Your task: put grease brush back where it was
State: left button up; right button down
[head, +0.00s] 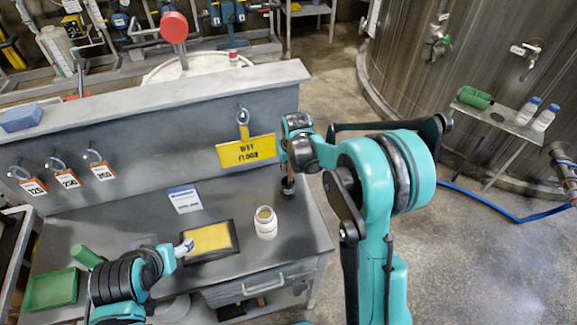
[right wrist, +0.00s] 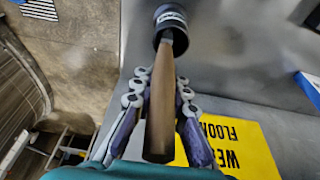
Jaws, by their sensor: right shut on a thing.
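The grease brush has a brown wooden handle (right wrist: 160,110), seen large in the right wrist view. Its far end goes into the mouth of a dark labelled cylinder (right wrist: 171,20); no bristles show. My right gripper (right wrist: 158,90) is shut on the handle, with a finger on each side. In the head view my right gripper (head: 290,155) is beside the yellow sign, above the bench's right part, and the dark cylinder (head: 288,190) is below it. I cannot tell whether the cylinder rests on the bench. My left gripper (head: 184,249) is beside a yellow pad; its jaw opening is unclear.
The grey bench (head: 305,240) holds a white jar (head: 265,222), the black-framed yellow pad (head: 212,241) and a green tray (head: 52,289). A yellow wet-floor sign (head: 246,152) and numbered tags (head: 68,179) hang on the back panel. Open floor lies to the right.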

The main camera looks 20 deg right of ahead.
jog(key=shift+f, duration=0.35)
jog(key=c, duration=1.5)
grip_release()
jog(key=p+v, duration=0.3)
jog(key=v, duration=1)
jog(key=s+r+t, duration=0.1)
jog(key=s+t, duration=0.1)
jog(key=s, duration=0.9)
jog(key=s+r+t, duration=0.2)
jog(key=s, duration=1)
jog(key=shift+s+r, duration=0.2)
jog(key=shift+r, duration=0.1)
